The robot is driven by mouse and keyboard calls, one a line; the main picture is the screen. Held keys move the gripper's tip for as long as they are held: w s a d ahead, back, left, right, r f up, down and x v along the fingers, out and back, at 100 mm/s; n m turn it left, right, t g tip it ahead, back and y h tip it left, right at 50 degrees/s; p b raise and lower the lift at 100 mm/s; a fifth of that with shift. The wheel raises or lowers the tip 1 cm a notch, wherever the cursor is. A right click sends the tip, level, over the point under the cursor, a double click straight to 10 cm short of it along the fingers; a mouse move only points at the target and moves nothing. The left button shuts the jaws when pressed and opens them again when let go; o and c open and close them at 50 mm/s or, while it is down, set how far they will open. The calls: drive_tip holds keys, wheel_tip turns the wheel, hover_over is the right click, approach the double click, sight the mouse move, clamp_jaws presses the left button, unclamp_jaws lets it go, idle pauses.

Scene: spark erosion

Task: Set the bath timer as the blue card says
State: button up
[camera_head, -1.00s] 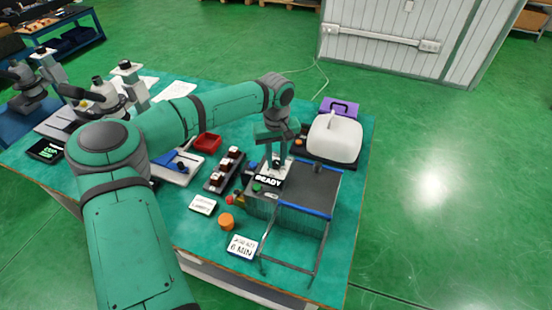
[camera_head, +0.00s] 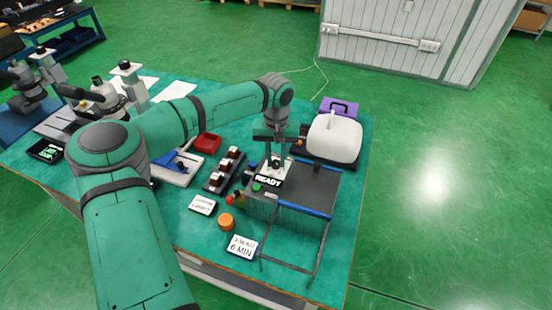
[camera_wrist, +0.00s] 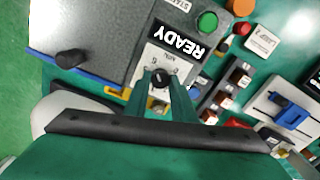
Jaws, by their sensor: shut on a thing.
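The bath timer is a small dark knob (camera_wrist: 159,74) on a pale dial plate (camera_wrist: 147,59) on top of the grey bath unit (camera_head: 318,183). My gripper (camera_wrist: 162,80) is shut on the knob from above, one finger on each side; it also shows in the head view (camera_head: 272,174). The dial marks are too small and partly covered to read. A READY display (camera_wrist: 180,45) sits beside the dial. A card (camera_head: 242,246) on the bench reads 6 MIN; its upper line is hard to make out, and its edge looks dark bluish.
A green button (camera_wrist: 207,21) and a red knob (camera_wrist: 242,29) are near the display. An orange round piece (camera_head: 226,222), another white card (camera_head: 202,205) and a rack of dark blocks (camera_head: 224,171) lie to the left. A white rounded container (camera_head: 335,138) stands behind the unit.

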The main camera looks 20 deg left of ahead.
sight(276, 163)
drive_tip(key=o, duration=1.1)
drive_tip(key=shift+c, duration=0.2)
wheel_tip(276, 163, up, 11)
